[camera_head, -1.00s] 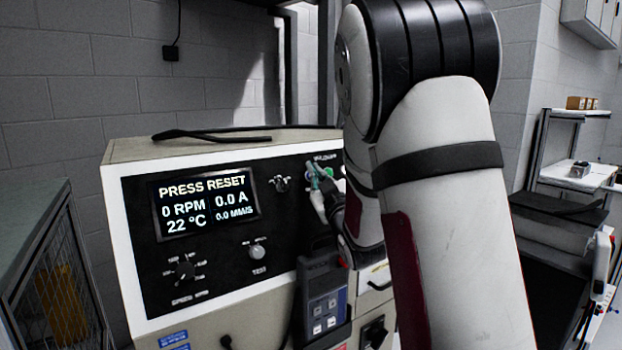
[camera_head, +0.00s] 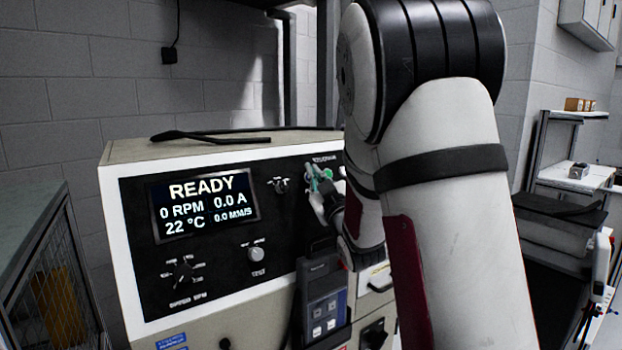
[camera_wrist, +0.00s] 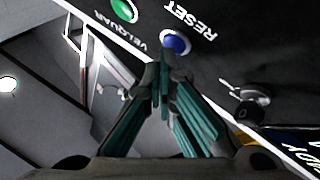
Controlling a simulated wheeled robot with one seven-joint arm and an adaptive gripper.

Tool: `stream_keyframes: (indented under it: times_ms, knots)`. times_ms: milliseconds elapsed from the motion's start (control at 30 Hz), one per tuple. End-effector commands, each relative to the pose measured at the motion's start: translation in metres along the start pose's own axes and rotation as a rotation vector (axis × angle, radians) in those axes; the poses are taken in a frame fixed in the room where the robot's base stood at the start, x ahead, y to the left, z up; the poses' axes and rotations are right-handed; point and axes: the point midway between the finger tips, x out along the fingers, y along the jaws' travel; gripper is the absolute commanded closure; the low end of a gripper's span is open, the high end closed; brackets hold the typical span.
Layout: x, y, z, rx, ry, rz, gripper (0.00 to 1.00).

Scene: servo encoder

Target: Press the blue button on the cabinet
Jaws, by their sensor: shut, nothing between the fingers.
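The cabinet (camera_head: 120,155) has a black front panel, and its display (camera_head: 205,205) reads READY. The round blue button (camera_wrist: 175,43) sits beside the word RESET in the wrist view. In the head view I cannot make the blue button out behind my gripper. My gripper (camera_wrist: 164,72) is shut and empty, with teal finger pads. Its tips are just below the blue button in the wrist picture; I cannot tell whether they touch it. In the head view my gripper (camera_head: 319,180) is at the panel's upper right.
A green button (camera_wrist: 123,10) is left of the blue one in the wrist view, and a key switch (camera_wrist: 248,95) is to the right. A handheld pendant (camera_head: 322,305) hangs on the cabinet front below my gripper. A black cable lies on top.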

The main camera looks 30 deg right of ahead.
Motion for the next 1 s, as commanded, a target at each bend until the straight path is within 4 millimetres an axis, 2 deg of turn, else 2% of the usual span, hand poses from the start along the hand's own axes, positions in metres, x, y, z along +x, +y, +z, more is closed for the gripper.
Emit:
stream_keyframes:
  times_ms: [533, 1000]
  knots:
    - [-0.007, 0.006, -0.006, 0.000, 0.000, 0.001, 1.00]
    - [-0.036, 0.027, -0.027, 0.000, 0.000, 0.002, 1.00]
